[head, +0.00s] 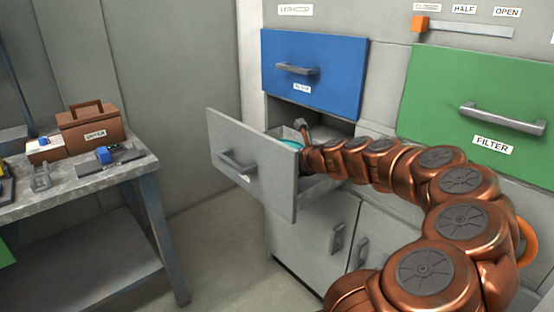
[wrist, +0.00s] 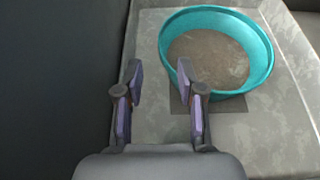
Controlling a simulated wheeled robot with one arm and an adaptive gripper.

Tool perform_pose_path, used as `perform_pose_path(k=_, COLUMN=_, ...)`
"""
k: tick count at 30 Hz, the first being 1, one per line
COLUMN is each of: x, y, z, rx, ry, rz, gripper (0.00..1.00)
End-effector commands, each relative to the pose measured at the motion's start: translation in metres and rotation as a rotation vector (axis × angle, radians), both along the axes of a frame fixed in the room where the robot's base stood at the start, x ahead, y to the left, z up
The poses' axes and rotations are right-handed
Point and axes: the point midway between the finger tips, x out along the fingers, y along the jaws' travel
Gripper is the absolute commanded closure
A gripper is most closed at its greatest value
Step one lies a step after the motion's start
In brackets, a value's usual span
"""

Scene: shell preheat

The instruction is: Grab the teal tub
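The teal tub (wrist: 262,62) is a round, open vessel with a grey-brown inside. It sits on the floor of the open grey drawer; in the head view only a sliver of its teal rim (head: 293,144) shows, the rest hidden by the drawer front and my arm. My gripper (wrist: 160,75) is open in the wrist view, with a gap between its fingers. The right finger appears close to the tub's left rim; I cannot tell if they touch. The left finger is over bare drawer floor. Nothing is between the fingers.
The grey drawer front (head: 250,165) is pulled out beneath a shut blue drawer (head: 315,80). A green drawer (head: 470,100) labelled FILTER is at right, under a slider with an orange knob (head: 420,24). A workbench (head: 110,170) with a brown case (head: 90,130) stands at left.

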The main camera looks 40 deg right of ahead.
Motion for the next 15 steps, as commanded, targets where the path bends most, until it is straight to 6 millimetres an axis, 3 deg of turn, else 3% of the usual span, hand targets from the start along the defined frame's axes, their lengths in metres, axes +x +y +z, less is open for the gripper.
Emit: perform_pose_path(k=15, x=0.018, y=-0.015, z=-0.012, rx=0.000, ry=-0.001, rz=-0.027, gripper=0.62)
